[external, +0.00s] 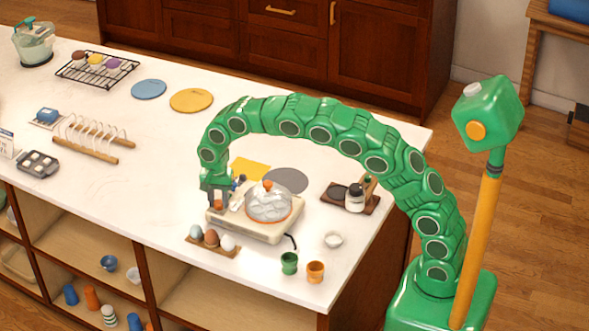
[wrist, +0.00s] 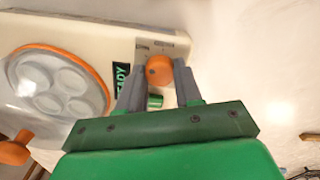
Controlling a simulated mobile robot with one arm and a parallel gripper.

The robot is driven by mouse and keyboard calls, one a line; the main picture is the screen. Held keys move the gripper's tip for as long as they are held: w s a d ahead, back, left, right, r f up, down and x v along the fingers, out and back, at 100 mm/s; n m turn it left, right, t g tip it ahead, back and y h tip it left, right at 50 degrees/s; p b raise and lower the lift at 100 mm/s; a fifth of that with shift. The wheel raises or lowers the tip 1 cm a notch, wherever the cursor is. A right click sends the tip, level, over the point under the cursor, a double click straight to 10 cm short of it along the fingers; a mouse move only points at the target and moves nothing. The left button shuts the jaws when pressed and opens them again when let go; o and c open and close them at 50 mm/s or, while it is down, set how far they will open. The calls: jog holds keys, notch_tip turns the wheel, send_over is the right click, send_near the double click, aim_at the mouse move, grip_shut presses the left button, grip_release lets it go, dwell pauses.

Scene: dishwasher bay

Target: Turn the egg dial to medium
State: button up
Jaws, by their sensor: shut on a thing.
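The egg cooker has a cream base (external: 245,229) and a clear domed lid (external: 268,206) with an orange knob. In the wrist view the lid (wrist: 52,85) is at the left, with pale egg cups showing through it. The round orange dial (wrist: 159,70) is on the base beside a dark label with green letters ending in "EADY". My gripper (wrist: 159,73) is shut on the dial, one grey finger on each side. In the external view my gripper (external: 214,202) reaches down to the base's left end and largely hides the dial. I cannot read its setting.
An egg holder (external: 212,250) with several eggs stands in front of the cooker. Green (external: 289,263) and orange (external: 315,272) cups are at the front right. A tray with jars (external: 351,201) is at the right. Yellow and grey mats lie behind.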

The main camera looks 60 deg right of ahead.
aim_at(218, 202)
jog(key=shift+m, duration=0.5)
jog(key=o, duration=1)
jog(key=shift+o, duration=0.2)
notch_tip(218, 202, up, 7)
jog(key=shift+w+f, duration=0.1)
jog(key=shift+r, duration=0.5)
